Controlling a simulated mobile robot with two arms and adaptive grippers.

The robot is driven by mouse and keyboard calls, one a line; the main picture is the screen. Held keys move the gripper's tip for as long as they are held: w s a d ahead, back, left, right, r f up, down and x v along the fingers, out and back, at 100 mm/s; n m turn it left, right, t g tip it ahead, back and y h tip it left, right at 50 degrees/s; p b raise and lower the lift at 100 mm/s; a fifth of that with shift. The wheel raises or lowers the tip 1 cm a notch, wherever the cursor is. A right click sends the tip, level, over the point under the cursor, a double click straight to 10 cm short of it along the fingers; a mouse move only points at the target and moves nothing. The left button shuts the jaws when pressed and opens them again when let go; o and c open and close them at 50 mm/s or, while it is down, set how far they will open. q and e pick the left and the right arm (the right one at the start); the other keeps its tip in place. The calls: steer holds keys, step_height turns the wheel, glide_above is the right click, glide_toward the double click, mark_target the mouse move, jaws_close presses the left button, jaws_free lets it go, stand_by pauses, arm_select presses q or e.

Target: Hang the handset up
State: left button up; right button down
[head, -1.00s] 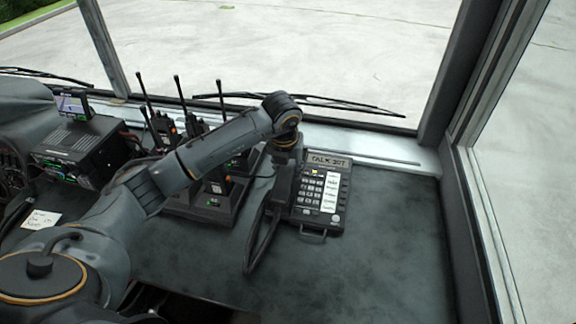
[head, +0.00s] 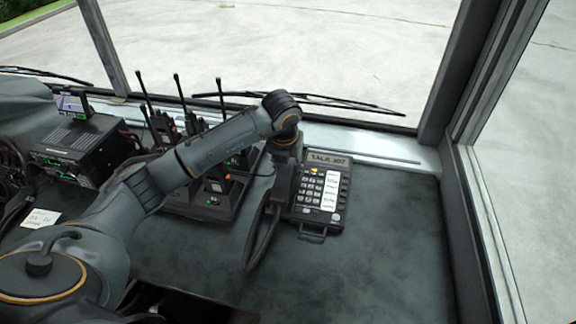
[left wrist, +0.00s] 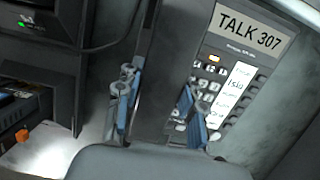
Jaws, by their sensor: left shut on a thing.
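The desk phone (head: 322,195) lies on the dark dashboard. Its display (left wrist: 250,30) reads "TALK 307" in the left wrist view. My left gripper (head: 282,195) reaches down at the phone's left side. In the left wrist view its blue-padded fingers (left wrist: 158,100) are on both sides of the dark handset (left wrist: 178,50), shut on it. The handset runs along the left of the keypad. I cannot tell whether it touches its cradle, which is hidden. A dark cord-like loop (head: 262,240) hangs below the gripper. My right gripper is not in view.
A charger rack (head: 205,207) with several handheld radios stands left of the phone, behind my arm. A radio unit (head: 80,150) with a small screen (head: 72,103) is farther left. The dashboard right of the phone (head: 395,215) is clear up to the window frame.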

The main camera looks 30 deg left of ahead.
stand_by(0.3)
arm_select(q)
steer(key=o, duration=1.4)
steer(key=shift+c, duration=0.2)
